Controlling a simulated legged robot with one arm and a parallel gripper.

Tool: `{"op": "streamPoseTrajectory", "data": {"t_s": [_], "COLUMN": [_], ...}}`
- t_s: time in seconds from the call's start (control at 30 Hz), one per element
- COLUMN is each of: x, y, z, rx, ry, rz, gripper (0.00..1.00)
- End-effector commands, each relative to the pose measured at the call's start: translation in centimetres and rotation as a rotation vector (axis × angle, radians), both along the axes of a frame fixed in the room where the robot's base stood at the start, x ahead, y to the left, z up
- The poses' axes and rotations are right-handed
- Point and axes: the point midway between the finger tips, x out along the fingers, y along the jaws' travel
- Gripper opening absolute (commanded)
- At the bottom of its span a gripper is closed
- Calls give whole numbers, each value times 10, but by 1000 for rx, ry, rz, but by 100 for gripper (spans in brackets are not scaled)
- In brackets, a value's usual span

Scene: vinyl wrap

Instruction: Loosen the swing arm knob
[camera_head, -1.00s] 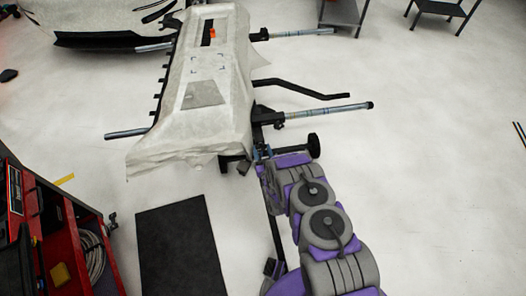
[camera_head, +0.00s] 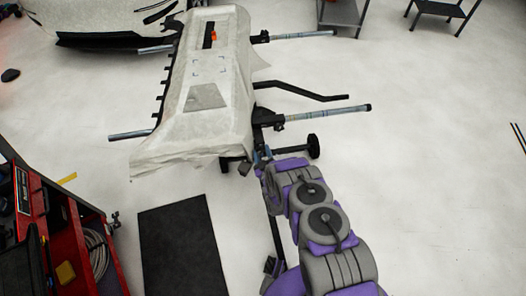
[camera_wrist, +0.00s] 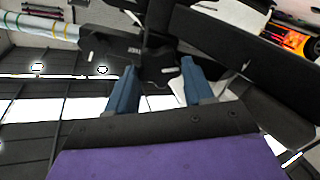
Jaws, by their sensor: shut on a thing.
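The stand (camera_head: 225,85), draped in a pale cover, has a swing arm (camera_head: 345,107) with a grey tube reaching right from its near end. My gripper (camera_head: 262,156) is at the near right corner of the stand, just below the black clamp of this swing arm. In the wrist view, the two blue fingers of my gripper (camera_wrist: 160,85) stand on either side of a black part (camera_wrist: 155,68), which appears to be the knob. They are shut on it. The knob's outline merges with the black bracket behind it, and in the head view I cannot make it out.
A black wheel (camera_head: 313,146) sits close to the right of my gripper. A bent black bar (camera_head: 300,90) juts from the stand above the swing arm. A red tool cart (camera_head: 85,250) stands at lower left, beside a black mat (camera_head: 180,245). The floor at right is open.

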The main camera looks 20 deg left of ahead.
Motion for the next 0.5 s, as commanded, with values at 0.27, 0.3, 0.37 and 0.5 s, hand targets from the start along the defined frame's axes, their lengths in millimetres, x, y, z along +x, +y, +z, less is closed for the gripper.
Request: {"op": "streamPoseTrajectory", "data": {"t_s": [0.27,0.3,0.37,0.5], "x": [1,1,1,1], "y": [-2,-2,-2,-2], "z": [0,0,0,-1], "rx": [-132,-144,-160,-183], "ry": [-74,-82,-90,-103], "rz": [-7,-7,-7,-7], "gripper": [21,21,21,21]}}
